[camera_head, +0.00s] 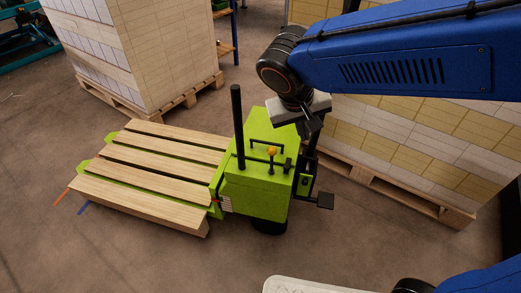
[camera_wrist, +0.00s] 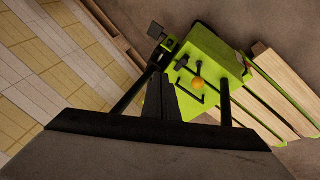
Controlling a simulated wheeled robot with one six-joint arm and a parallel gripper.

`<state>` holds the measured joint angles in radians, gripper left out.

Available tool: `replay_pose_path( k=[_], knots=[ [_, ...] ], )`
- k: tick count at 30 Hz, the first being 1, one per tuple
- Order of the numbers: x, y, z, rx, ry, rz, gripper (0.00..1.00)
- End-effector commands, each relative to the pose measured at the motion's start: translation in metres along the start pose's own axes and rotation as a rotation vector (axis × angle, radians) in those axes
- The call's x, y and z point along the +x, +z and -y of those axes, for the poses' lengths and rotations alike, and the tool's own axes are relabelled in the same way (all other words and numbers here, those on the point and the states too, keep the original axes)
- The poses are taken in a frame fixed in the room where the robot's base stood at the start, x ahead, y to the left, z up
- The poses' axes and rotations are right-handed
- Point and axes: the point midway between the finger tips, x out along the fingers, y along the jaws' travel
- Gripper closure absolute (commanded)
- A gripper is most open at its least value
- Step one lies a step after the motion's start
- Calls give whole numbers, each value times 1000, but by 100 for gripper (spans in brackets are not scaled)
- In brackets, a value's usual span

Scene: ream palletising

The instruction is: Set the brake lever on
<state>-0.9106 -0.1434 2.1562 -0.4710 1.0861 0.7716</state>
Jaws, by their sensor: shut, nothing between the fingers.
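A green truck (camera_head: 258,190) stands in the middle of the head view. On its top is a short dark lever with an orange knob (camera_head: 272,151), probably the brake lever; it looks about upright. The knob (camera_wrist: 197,82) also shows in the wrist view, beside a dark handle bar. My gripper (camera_head: 314,126) is shut and empty, up and to the right of the knob, apart from it. Its dark fingers (camera_wrist: 162,82) show in the wrist view, left of the knob. The lever's lower end is hard to make out.
A tall black post (camera_head: 237,125) rises from the truck left of the knob. A wooden pallet (camera_head: 150,175) lies at the truck's left. Loaded pallets stand behind at left (camera_head: 135,50) and right (camera_head: 420,150). Floor in front is mostly clear.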

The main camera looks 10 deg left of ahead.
Motion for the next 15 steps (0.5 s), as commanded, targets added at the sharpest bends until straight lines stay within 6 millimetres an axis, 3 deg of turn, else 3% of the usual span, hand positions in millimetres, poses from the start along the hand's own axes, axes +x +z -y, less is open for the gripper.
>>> replay_pose_path(
  k=[1, 9, 15],
  knots=[
    [-2, -4, 22, -24, 8, -10, 100],
    [-13, -16, 120, -95, 50, -85, 100],
    [-20, -14, 166, -124, 64, -129, 100]
  ],
)
